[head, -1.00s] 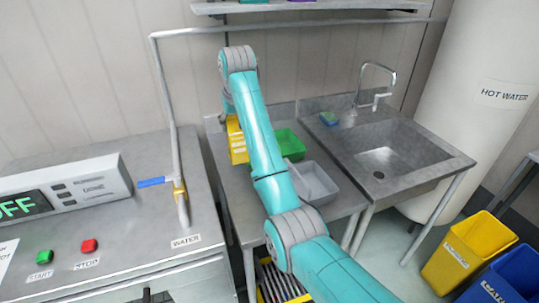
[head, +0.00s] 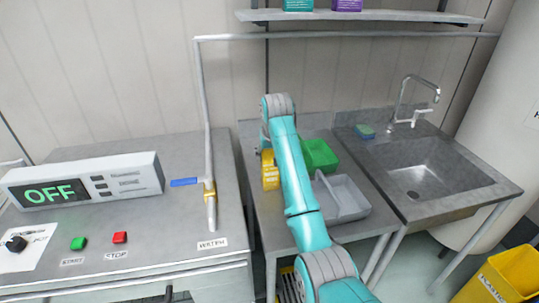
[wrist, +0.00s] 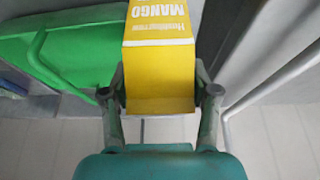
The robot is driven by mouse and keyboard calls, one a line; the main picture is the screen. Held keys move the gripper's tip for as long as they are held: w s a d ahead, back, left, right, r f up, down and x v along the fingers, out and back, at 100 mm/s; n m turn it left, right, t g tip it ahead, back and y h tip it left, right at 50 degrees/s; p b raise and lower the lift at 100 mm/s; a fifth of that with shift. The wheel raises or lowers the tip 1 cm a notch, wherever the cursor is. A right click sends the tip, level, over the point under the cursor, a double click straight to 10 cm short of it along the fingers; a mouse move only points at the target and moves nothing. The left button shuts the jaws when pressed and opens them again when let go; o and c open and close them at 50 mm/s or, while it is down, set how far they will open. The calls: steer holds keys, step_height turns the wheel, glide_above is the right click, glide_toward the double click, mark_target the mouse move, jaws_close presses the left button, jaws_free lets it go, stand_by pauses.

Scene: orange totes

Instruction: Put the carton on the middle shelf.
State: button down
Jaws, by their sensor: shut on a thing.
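The yellow mango carton (wrist: 160,75) is between the two fingers of my gripper (wrist: 160,92) in the wrist view, with a finger against each side. My gripper is shut on it. In the head view the carton (head: 270,171) shows beside my teal arm, over the left part of the bench with the bins. My arm hides part of it and the gripper itself. A grey wall shelf (head: 360,17) runs along the top of the head view, with a teal carton (head: 298,4) and a purple carton (head: 347,4) on it. Other shelf levels are out of view.
A green bin (head: 320,155) and a grey divided bin (head: 345,197) stand right of my arm. A pipe (head: 207,110) rises at the left and crosses the wall below the shelf. The sink (head: 425,180) is at the right, the control panel (head: 80,182) at the left.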

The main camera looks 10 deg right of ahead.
stand_by(0.3)
steer(key=shift+c, duration=1.4)
jaws_free()
steer(key=shift+f, duration=0.1)
